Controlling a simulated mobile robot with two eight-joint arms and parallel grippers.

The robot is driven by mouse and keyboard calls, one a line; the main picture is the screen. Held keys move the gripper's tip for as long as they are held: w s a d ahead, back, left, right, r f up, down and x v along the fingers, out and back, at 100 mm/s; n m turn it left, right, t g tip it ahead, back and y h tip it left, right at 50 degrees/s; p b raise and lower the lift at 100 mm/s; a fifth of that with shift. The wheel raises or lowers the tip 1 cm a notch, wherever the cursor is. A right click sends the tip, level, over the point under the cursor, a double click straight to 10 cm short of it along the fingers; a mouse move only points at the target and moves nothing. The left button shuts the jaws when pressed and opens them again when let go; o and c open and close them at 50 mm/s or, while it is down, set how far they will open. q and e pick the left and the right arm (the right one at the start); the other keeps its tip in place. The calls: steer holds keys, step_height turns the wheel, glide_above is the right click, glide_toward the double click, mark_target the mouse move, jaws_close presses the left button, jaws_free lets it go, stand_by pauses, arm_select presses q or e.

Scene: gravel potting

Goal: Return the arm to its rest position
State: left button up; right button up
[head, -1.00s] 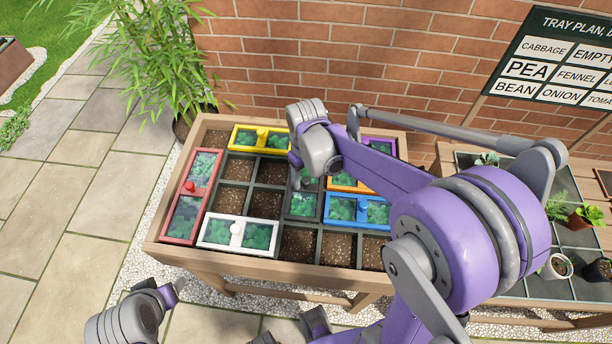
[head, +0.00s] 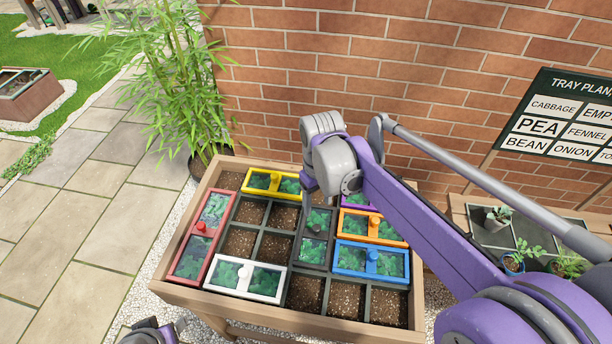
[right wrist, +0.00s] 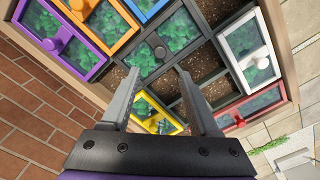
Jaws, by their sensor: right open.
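My right gripper (head: 309,192) hangs over the planting bed in the head view, above the dark grey framed cover (head: 314,252). Its jaws are open. In the right wrist view, my right gripper (right wrist: 160,72) has two spread fingers with nothing held between them. The dark grey cover (right wrist: 172,64) with its round knob lies beyond the fingertips, and it seems apart from them. My left arm shows only as a small purple and grey part at the bottom left of the head view; its jaws cannot be made out.
The wooden bed (head: 174,294) holds red (head: 186,270), white (head: 235,289), yellow (head: 262,181), orange (head: 385,240), blue (head: 344,269) and purple (head: 352,200) covers, with bare soil cells between. A brick wall (head: 290,100) stands behind. A sign (head: 560,125) and potted seedlings (head: 513,262) are at right.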

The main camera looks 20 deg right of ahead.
steer(key=s+a+f+m+t, duration=0.1)
steer(key=s+a+f+t, duration=0.1)
steer(key=s, duration=0.4)
steer(key=s+a+f+m+t, duration=0.1)
steer(key=s+f+t, duration=0.1)
steer(key=s, duration=0.5)
steer(key=shift+s+a+f+t, duration=0.15)
steer(key=shift+s+a+t, duration=0.15)
steer(key=shift+t, duration=0.4)
steer(key=shift+w, duration=0.1)
